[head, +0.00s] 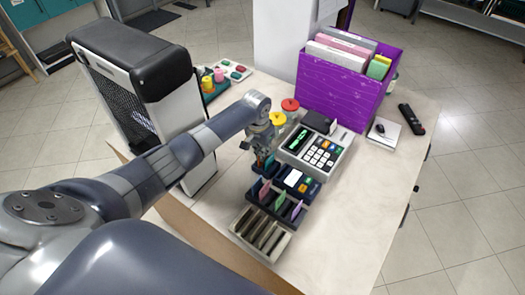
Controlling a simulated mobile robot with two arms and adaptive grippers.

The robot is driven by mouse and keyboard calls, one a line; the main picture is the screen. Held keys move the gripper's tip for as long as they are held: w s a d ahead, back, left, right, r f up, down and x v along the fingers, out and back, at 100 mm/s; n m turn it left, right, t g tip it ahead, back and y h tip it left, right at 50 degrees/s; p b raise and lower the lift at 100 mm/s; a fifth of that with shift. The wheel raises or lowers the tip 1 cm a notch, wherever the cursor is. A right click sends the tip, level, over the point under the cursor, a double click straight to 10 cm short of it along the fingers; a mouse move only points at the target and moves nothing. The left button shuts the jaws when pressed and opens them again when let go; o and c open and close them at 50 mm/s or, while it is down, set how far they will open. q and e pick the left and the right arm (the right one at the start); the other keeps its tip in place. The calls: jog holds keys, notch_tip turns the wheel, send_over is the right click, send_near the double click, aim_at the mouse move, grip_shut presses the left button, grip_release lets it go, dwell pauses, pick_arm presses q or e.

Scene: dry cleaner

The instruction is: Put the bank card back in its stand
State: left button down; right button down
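My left gripper (264,157) points down over the table, just left of the keypad machine. Its fingers are small and partly hidden, so I cannot tell if they are open or shut. A small teal and reddish patch shows at its fingertips; I cannot tell if this is a card in its grip or one behind it. A dark slotted stand (268,212) with several upright coloured cards, among them a pink card (265,190) and a green card (281,199), is below the gripper in the picture. I cannot tell which card is the bank card. My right gripper is not in view.
A pale slotted tray (240,226) adjoins the stand. A purple folder box (335,92) is behind. The table's right front is clear.

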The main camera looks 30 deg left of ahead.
pick_arm(q)
jog(key=c, duration=1.7)
grip_release()
notch_tip(320, 180, up, 7)
jog(key=p, duration=0.7)
jog(key=shift+r+p, duration=0.1)
jog(key=shift+p, duration=0.2)
